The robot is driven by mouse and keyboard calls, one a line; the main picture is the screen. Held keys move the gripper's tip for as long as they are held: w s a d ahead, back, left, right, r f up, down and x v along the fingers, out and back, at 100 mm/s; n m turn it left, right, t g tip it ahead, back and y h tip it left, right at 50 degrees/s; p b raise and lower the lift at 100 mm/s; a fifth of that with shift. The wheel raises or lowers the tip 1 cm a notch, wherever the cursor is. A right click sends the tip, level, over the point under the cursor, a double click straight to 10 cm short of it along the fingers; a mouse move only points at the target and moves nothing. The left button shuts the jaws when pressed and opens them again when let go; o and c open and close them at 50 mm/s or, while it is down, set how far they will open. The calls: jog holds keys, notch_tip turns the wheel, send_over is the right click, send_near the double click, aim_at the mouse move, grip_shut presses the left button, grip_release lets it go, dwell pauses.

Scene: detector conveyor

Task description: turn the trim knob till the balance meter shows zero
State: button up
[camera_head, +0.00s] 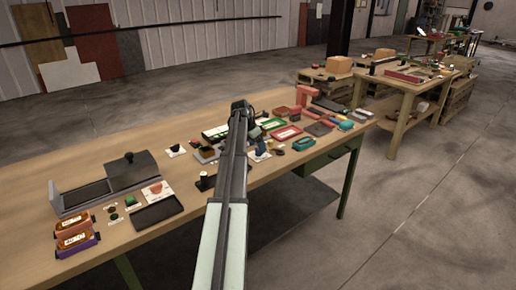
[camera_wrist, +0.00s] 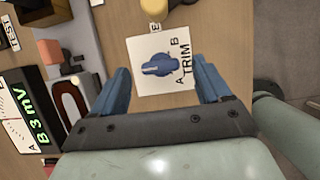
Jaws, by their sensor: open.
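The trim knob (camera_wrist: 160,66) is blue and sits on a white plate (camera_wrist: 150,88) marked TRIM, with A at one end of the word and B at the other. My gripper (camera_wrist: 160,72) is open, with one blue finger on either side of the knob in the wrist view and gaps between. The balance meter (camera_wrist: 25,110) is at the left of the wrist view, partly cut off. Its green display reads B 3 mV. In the head view my gripper (camera_head: 240,106) is above the bench, and my arm hides part of the area below it.
A yellow-topped item (camera_wrist: 153,8) stands just beyond the plate. Red and grey items (camera_wrist: 70,95) lie between meter and knob. The wooden bench (camera_head: 150,230) carries many small objects, including an open grey box (camera_head: 85,195) and a black tray (camera_head: 157,212). Bare wood surrounds the plate's right side.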

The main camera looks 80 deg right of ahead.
jog(key=shift+x, duration=1.15)
jog(key=c, duration=1)
